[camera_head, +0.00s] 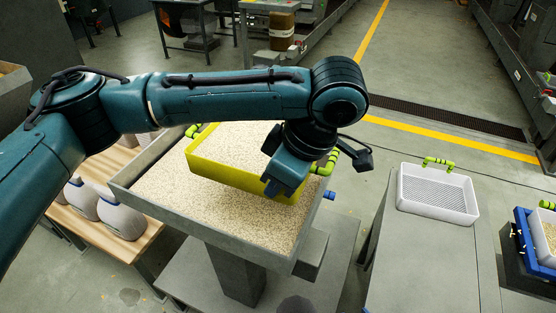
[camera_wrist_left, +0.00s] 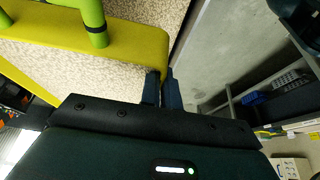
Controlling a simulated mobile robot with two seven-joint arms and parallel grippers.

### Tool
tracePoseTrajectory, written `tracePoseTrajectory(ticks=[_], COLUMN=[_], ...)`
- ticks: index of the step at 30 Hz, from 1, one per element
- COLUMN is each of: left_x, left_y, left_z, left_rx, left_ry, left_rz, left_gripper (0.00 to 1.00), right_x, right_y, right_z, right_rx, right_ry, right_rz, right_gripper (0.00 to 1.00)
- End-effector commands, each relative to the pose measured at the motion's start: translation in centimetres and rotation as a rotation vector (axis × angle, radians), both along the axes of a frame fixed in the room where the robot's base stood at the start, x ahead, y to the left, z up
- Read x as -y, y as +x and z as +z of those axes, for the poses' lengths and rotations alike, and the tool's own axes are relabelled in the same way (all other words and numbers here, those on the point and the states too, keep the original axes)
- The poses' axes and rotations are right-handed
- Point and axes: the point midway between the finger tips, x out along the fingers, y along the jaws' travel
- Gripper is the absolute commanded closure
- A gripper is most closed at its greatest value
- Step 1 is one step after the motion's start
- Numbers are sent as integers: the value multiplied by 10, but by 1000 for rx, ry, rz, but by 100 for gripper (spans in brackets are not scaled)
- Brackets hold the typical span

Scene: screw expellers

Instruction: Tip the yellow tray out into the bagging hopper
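The yellow tray (camera_head: 228,178) is over the grey bagging hopper (camera_head: 205,228), with beige granules inside it and lime-green handles at its ends. I cannot tell how far it is tilted. The hopper also holds a broad bed of beige granules. My left gripper (camera_head: 272,192) is at the tray's near right corner. In the left wrist view its fingers (camera_wrist_left: 162,88) are close together, one on each side of the yellow wall (camera_wrist_left: 140,38), and look shut on it. My left arm hides part of the tray's far right side. My right gripper is out of view.
A white tray (camera_head: 436,190) with a green handle sits on a grey bench to the right. A blue-framed tray (camera_head: 530,235) stands at the far right edge. Pale jugs (camera_head: 120,217) stand on a wooden bench at left. Open floor lies behind the hopper.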

Motion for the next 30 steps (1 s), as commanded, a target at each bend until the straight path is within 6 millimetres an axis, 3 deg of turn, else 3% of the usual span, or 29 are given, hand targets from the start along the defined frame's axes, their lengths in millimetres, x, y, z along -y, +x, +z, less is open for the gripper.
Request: tracePoseTrajectory(ticks=[8, 20, 30], left_x=[-8, -31, -69], left_y=[3, 12, 26], left_z=[14, 59, 84], left_rx=[-48, -206, -311], left_ry=[-138, -589, -874], left_rz=[6, 8, 7], left_gripper=[100, 100, 100], right_x=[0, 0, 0], right_y=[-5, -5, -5], right_z=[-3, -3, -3], right_rx=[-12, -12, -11], right_ry=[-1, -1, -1], right_rz=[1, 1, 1], right_gripper=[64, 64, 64])
